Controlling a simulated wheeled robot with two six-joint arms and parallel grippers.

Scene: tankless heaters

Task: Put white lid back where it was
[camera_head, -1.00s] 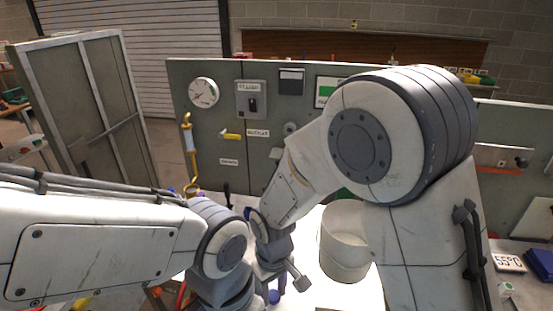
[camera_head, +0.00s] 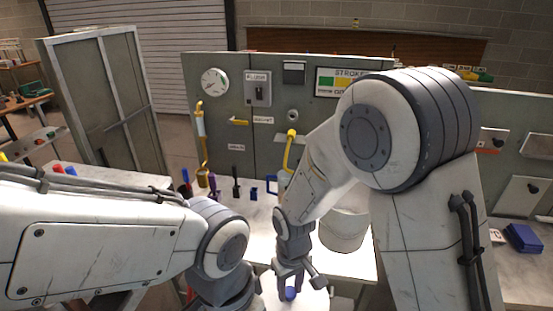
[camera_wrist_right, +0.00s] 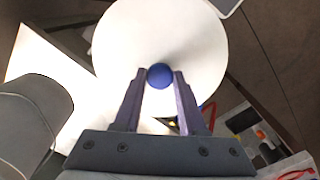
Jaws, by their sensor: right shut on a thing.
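The white lid (camera_wrist_right: 205,45) is a round disc with a blue knob (camera_wrist_right: 160,75). My right gripper (camera_wrist_right: 160,80) is shut on the knob, and the lid hangs beyond the fingertips. In the head view the lid (camera_head: 312,301) shows at the bottom edge, under my right gripper (camera_head: 290,291), partly cut off. A white round pot (camera_head: 343,232) stands on the bench behind and to the right of the lid, partly hidden by my right arm. The pot's top is mostly hidden. My left arm crosses the lower left, but its gripper is out of view.
The bright white bench (camera_head: 255,225) runs behind my arms. Several tools stand along its back, below a grey panel (camera_head: 222,135) with a gauge (camera_head: 214,82) and yellow handles. A blue box (camera_head: 524,238) lies at the right. A grey metal door frame (camera_head: 105,100) stands at the left.

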